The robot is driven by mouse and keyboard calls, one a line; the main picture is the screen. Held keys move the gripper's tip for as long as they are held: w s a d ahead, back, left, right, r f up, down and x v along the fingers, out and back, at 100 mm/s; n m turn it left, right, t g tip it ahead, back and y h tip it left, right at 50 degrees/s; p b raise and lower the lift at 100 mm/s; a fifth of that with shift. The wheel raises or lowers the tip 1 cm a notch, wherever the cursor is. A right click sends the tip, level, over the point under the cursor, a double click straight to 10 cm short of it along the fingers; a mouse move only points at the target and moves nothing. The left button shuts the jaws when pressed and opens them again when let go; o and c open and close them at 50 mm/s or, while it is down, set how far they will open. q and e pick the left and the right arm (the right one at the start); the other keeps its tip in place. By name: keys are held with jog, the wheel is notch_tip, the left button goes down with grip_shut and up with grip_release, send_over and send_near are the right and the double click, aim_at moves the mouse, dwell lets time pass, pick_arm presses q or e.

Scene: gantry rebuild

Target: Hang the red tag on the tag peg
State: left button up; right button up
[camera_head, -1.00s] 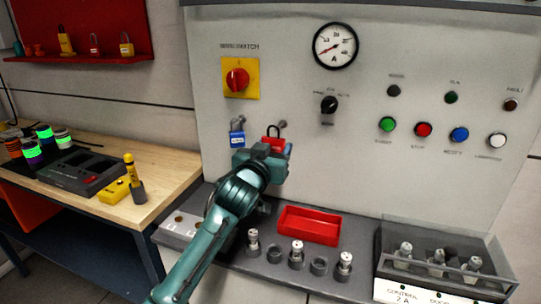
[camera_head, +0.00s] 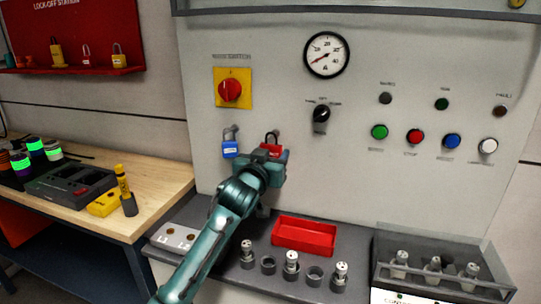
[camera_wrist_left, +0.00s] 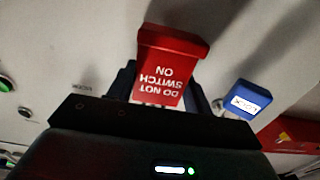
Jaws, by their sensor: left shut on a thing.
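The red tag (camera_head: 272,149) is in my left gripper (camera_head: 270,158), close in front of the grey panel. A dark loop stands up above the tag. In the left wrist view the tag (camera_wrist_left: 172,70) faces the camera with "DO NOT SWITCH ON" upside down, between the dark fingers (camera_wrist_left: 160,88). I cannot make out the tag peg clearly or tell whether the loop is around it. A blue lock (camera_head: 230,149) hangs from a small grey fitting just left of the tag; it also shows in the wrist view (camera_wrist_left: 248,100). My right gripper is out of view.
Above are the yellow-and-red main switch (camera_head: 230,89), a gauge (camera_head: 327,54) and a black selector (camera_head: 321,114). Coloured buttons (camera_head: 415,136) sit to the right. Below, a red tray (camera_head: 304,235) and several small plugs stand on the ledge. A wooden bench (camera_head: 165,178) is at left.

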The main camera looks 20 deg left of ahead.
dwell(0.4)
pick_arm(q)
jog(key=o, duration=1.1)
jog(key=s, duration=0.9)
jog(key=s+b, duration=0.1)
jog(key=s, duration=0.3)
jog(key=shift+s+a, duration=0.15)
jog(key=shift+a, duration=0.1)
